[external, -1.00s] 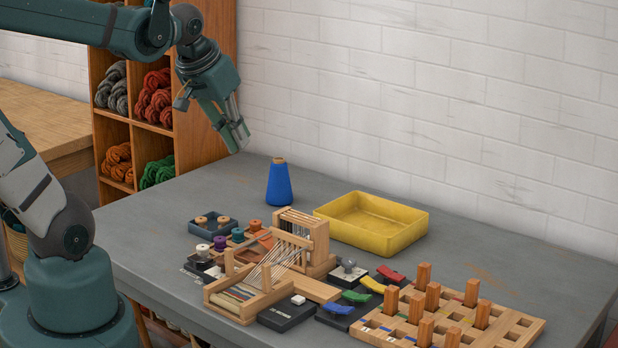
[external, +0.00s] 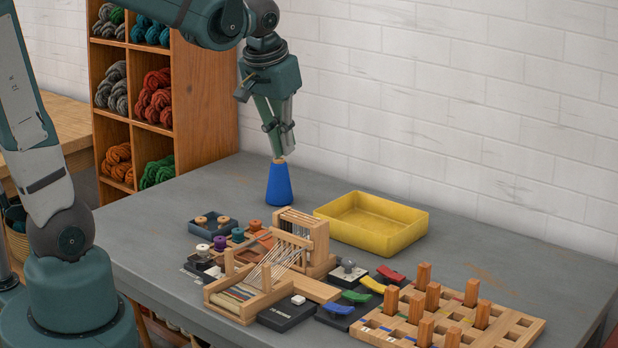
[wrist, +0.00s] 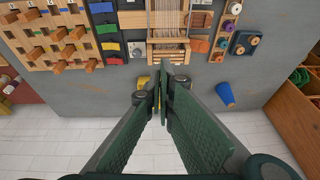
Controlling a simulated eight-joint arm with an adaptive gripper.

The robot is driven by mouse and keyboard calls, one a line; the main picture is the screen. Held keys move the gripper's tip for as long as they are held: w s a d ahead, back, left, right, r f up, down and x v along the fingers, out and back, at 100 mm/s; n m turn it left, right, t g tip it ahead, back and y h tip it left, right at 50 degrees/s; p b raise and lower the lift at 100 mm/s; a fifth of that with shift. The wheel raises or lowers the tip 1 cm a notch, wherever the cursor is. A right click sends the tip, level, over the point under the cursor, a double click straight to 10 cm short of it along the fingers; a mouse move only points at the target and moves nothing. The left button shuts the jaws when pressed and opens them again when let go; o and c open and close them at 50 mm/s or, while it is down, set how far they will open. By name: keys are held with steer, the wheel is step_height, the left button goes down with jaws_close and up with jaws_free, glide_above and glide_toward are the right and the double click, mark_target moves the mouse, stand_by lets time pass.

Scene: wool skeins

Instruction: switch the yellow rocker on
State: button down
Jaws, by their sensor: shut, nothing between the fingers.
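The yellow rocker (external: 372,285) sits among a row of coloured rockers at the table's front right, between the green rocker (external: 356,296) and the red rocker (external: 391,273). It also shows in the wrist view (wrist: 110,46), left of the loom. I cannot tell which way it is tipped. My gripper (external: 281,156) is shut and empty, pointing down at the back of the table, well away from the rockers. In the external view its tips overlap the top of the blue cone (external: 279,188), but the wrist view shows the cone off to the right.
A wooden loom (external: 272,265) stands left of the rockers. A peg board (external: 445,318) with upright pegs lies to their right. A yellow tray (external: 422,228) is behind them; my fingers partly hide it in the wrist view. A blue rocker (external: 337,309) is at the row's front.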

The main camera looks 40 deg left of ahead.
steer(key=w+d+f+g+y, duration=0.1)
steer(key=w+d+f+g, duration=0.1)
steer(key=w+d+f, duration=0.6)
steer(key=g+y, duration=0.1)
steer(key=y, duration=0.1)
glide_above(365, 278)
steer(key=d, duration=0.4)
step_height(365, 278, down, 7)
steer(key=shift+d+f+g, duration=0.3)
steer(key=shift+d+f, duration=0.15)
steer(key=shift+d, duration=0.25)
steer(key=shift+f, duration=0.1)
steer(key=b+x, duration=0.2)
steer(key=x, duration=1.1)
steer(key=shift+a+f, duration=0.15)
steer(key=shift+f, duration=0.2)
steer(key=shift+a, duration=0.1)
